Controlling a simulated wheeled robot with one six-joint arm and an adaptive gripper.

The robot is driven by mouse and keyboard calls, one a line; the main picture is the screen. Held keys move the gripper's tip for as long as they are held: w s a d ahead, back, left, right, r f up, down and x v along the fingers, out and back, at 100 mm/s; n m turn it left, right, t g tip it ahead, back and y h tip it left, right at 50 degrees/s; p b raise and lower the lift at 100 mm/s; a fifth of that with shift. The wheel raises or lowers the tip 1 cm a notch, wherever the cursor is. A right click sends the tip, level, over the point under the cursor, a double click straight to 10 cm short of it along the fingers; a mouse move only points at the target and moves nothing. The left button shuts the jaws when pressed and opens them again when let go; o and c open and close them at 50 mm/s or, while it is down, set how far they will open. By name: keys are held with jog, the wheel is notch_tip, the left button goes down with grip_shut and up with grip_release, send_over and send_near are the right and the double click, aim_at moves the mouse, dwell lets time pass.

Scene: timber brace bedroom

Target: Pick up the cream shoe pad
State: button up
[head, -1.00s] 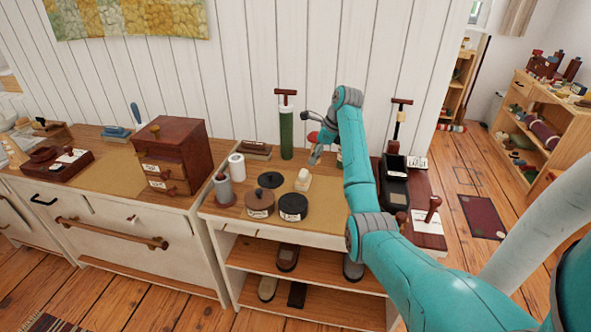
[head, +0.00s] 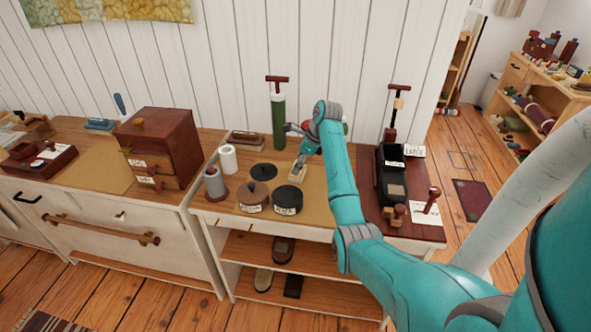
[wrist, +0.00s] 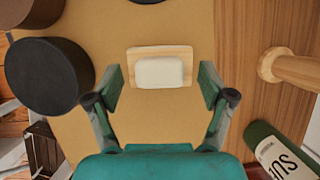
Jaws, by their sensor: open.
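The cream shoe pad (wrist: 160,72) is a small cream block with a pale wooden back, lying on the tan mat (wrist: 120,135) on the shelf top. In the head view the pad (head: 301,172) is partly covered by my gripper (head: 301,158). In the wrist view my gripper (wrist: 160,90) is open, its fingers to the left and right of the pad with a gap on each side. The fingers do not touch the pad, and the pad appears just ahead of the line between the tips.
Dark round tins (head: 288,199) stand left of the pad, one close to my left finger in the wrist view (wrist: 50,75). A wooden peg (wrist: 290,70) and a green cylinder (wrist: 285,150) are at the right there. A green pump (head: 278,122) stands behind.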

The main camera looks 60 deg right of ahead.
jog(key=shift+w+a+f, duration=0.1)
jog(key=shift+w+f, duration=0.2)
jog(key=shift+f, duration=0.35)
jog(key=c, duration=1.3)
jog(key=shift+r, duration=0.1)
notch_tip(320, 180, up, 10)
jog(key=o, duration=0.5)
jog(key=c, duration=0.3)
